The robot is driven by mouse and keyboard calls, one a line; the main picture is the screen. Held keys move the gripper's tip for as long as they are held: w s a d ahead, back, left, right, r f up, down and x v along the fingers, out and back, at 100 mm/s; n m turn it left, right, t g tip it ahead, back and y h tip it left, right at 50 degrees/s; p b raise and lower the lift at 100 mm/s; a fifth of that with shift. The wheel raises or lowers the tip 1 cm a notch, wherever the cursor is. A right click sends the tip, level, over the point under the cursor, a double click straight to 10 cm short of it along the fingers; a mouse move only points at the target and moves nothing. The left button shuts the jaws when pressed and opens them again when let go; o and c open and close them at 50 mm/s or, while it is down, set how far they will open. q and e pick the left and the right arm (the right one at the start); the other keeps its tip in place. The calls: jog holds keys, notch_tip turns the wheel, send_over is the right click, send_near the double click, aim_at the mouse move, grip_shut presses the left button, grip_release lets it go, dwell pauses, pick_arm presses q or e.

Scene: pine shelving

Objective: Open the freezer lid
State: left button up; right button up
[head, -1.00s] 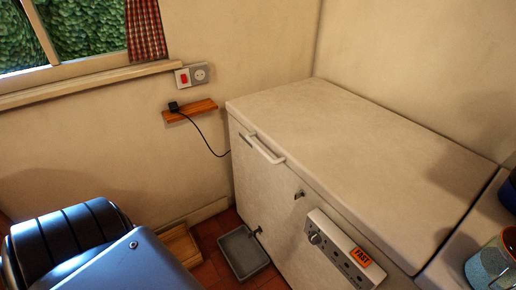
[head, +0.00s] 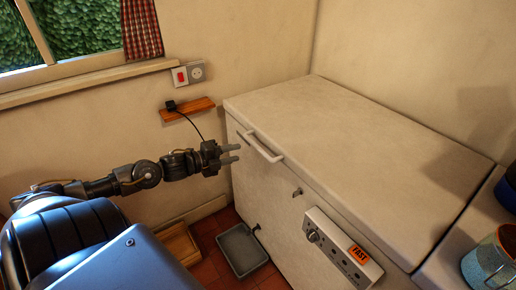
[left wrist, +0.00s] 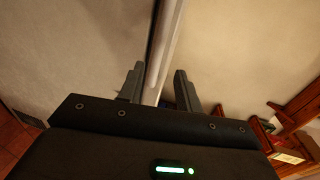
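The white chest freezer stands right of centre in the head view, with its lid (head: 350,140) shut. The lid's white bar handle (head: 262,147) is on the front edge near the left corner. My left gripper (head: 233,154) is open and empty, a little left of the handle, with its fingers pointing toward it. In the left wrist view the two fingers of the gripper (left wrist: 158,88) are spread apart, with a pale vertical edge beyond the gap; I cannot tell whether it is the handle. My right gripper is not in view.
A control panel (head: 342,248) and a keyhole (head: 297,192) are on the freezer front. A grey tray (head: 242,250) lies on the red tiled floor. A small wooden shelf (head: 188,109) holds a plug and cord. A mug (head: 492,262) stands at the right.

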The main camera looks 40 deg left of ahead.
aim_at(256, 148)
pick_arm(q)
jog(key=x, duration=0.9)
jog(key=shift+w+a+p, duration=0.1)
jog(key=shift+w+p, duration=0.05)
jog(key=shift+p, duration=0.2)
jog(key=shift+w+d+f, duration=0.2)
jog(key=shift+w, duration=0.55)
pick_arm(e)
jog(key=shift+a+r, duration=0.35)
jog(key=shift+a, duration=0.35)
pick_arm(q)
jog(key=c, duration=0.6)
grip_shut()
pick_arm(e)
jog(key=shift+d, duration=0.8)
